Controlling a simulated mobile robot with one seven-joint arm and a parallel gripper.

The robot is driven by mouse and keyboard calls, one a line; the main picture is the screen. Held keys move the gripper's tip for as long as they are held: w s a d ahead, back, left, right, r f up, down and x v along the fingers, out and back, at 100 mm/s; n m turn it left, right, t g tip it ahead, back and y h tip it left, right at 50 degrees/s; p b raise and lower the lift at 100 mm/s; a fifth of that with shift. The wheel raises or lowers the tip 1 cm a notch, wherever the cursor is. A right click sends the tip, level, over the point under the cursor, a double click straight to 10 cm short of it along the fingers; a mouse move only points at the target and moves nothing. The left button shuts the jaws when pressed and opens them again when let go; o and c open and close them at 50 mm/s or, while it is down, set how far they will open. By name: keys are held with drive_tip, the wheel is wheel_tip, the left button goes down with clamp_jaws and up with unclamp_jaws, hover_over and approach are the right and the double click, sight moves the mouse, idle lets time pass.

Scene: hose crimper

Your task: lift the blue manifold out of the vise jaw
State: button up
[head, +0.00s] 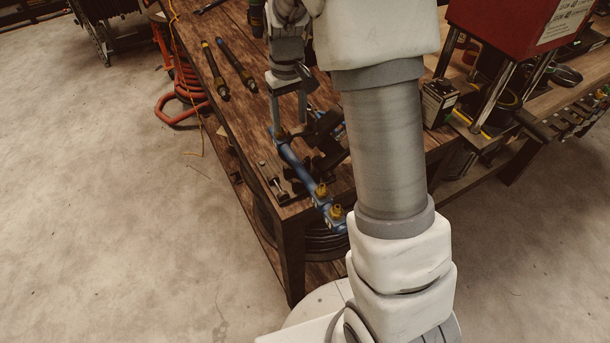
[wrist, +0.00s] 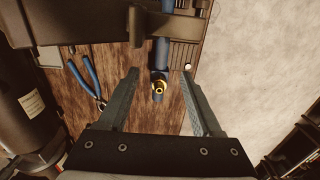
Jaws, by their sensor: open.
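The blue manifold (head: 293,163) is a long bar with brass fittings, lying at the front corner of the wooden bench, its near end reaching past the edge. It runs alongside the dark vise (head: 327,134); the arm hides part of that area, so I cannot tell how the jaw meets it. My gripper (head: 288,120) is open, fingers pointing down at the manifold's far end. In the wrist view my gripper (wrist: 161,72) has the end of the manifold (wrist: 161,52) and a brass fitting between its spread fingers. Neither finger visibly grips it.
Blue-handled pliers (wrist: 84,74) lie left of the fingers in the wrist view. Two dark hose pieces (head: 228,68) lie farther back on the bench (head: 236,28). A red machine (head: 508,32) stands at right. Open floor (head: 110,200) lies left of the bench.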

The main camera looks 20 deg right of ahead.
hover_over(291, 154)
drive_tip(key=f, duration=0.5)
drive_tip(key=shift+w+d+f, duration=0.1)
drive_tip(key=shift+w+d, duration=0.05)
drive_tip(key=shift+w, duration=0.25)
drive_tip(key=shift+s+f+p, duration=0.2)
drive_tip(key=shift+f+p, duration=0.15)
drive_tip(key=shift+f, duration=1.05)
drive_tip(key=shift+s+f+p, duration=0.2)
drive_tip(key=shift+f+p, duration=0.15)
drive_tip(key=shift+f, duration=1)
clamp_jaws()
drive_tip(key=shift+r, duration=0.1)
